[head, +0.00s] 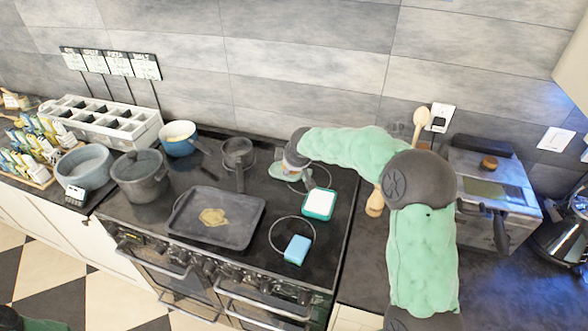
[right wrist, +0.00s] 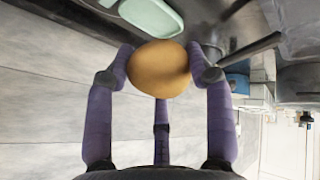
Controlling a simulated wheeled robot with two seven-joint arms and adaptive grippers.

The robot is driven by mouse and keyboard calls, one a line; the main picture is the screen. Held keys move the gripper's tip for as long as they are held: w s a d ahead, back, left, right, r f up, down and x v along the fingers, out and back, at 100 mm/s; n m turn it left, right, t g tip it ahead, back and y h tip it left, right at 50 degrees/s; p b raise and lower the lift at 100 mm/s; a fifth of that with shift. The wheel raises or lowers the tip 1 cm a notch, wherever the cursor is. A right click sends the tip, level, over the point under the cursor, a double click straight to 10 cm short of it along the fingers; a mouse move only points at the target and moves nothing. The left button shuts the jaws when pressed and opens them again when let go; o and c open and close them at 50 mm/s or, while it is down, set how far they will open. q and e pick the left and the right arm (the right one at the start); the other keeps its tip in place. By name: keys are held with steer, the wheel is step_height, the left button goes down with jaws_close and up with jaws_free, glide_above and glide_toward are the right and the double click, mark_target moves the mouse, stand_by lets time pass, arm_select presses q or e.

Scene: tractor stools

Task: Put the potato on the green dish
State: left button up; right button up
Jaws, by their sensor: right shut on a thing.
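My right gripper (right wrist: 162,68) is shut on the potato (right wrist: 158,70), a rounded yellow-brown thing held between its purple fingers in the right wrist view. In the head view this gripper (head: 292,166) is at the back right of the stove, and the potato is mostly hidden by it. A pale green dish (right wrist: 152,14) shows beyond the potato at the top of the right wrist view, apart from it in the picture. In the head view the green dish (head: 307,175) is partly covered by the gripper.
A teal square dish with a white inside (head: 320,204) and a blue block (head: 297,249) are on the stove's right side. A dark tray (head: 250,224) holds a flat tan piece. Several pots stand at the back left. A toaster-like appliance (head: 500,205) stands at right.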

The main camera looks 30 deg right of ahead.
steer(key=w+d+f, duration=0.2)
steer(key=w, duration=0.1)
steer(key=w+d+f, duration=0.2)
steer(key=f, duration=0.1)
steer(key=w+d+f+b, duration=0.1)
steer(key=w+d+f, duration=0.2)
steer(key=shift+w+f, duration=0.15)
steer(key=shift+w, duration=0.15)
step_height(320, 180, down, 4)
steer(key=shift+w+r+b, duration=0.15)
steer(key=shift+r+b, duration=0.05)
steer(key=shift+b, duration=0.4)
steer(key=shift+f, duration=0.15)
